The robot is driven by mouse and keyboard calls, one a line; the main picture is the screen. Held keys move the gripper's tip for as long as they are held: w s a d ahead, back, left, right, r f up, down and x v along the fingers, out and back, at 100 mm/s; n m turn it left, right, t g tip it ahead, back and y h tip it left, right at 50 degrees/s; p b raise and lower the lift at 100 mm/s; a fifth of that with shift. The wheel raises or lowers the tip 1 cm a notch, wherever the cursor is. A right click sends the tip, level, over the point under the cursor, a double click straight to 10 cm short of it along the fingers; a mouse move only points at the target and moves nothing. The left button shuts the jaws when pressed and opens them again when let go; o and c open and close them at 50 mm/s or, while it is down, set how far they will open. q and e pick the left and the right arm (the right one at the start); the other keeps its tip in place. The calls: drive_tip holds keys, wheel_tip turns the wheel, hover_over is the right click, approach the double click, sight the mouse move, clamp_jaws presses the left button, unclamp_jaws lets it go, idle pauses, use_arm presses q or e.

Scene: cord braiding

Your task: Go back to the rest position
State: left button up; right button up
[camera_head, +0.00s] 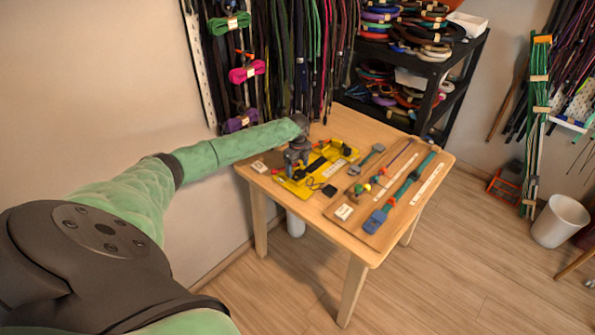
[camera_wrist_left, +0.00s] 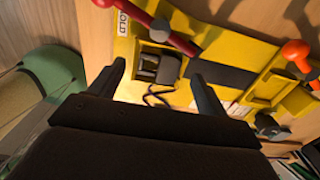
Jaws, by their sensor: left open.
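My left gripper (camera_head: 297,160) is over the left part of the wooden table (camera_head: 345,255), at the yellow board (camera_head: 297,188). In the left wrist view the two dark fingers of my left gripper (camera_wrist_left: 157,76) are spread apart, with the yellow board (camera_wrist_left: 180,97) beyond them. A dark clip-like block (camera_wrist_left: 157,66) and a thin black cord (camera_wrist_left: 152,97) show between the fingers. I cannot tell whether the fingers touch the block, but they are not closed on it. My right gripper is not in view.
A red-handled tool (camera_wrist_left: 165,30) lies across the yellow board. Beside the board, a wooden panel (camera_head: 365,225) holds a blue-ended green strap (camera_head: 405,187) and other tools. Hanging cords (camera_head: 295,50), a black shelf (camera_head: 437,90) and a white bin (camera_head: 560,220) surround the table. The floor in front is clear.

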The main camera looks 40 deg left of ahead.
use_arm(q)
wheel_tip(320, 180, up, 5)
drive_tip(key=shift+f+b, duration=0.2)
drive_tip(key=shift+b, duration=0.6)
drive_tip(key=shift+r, duration=0.7)
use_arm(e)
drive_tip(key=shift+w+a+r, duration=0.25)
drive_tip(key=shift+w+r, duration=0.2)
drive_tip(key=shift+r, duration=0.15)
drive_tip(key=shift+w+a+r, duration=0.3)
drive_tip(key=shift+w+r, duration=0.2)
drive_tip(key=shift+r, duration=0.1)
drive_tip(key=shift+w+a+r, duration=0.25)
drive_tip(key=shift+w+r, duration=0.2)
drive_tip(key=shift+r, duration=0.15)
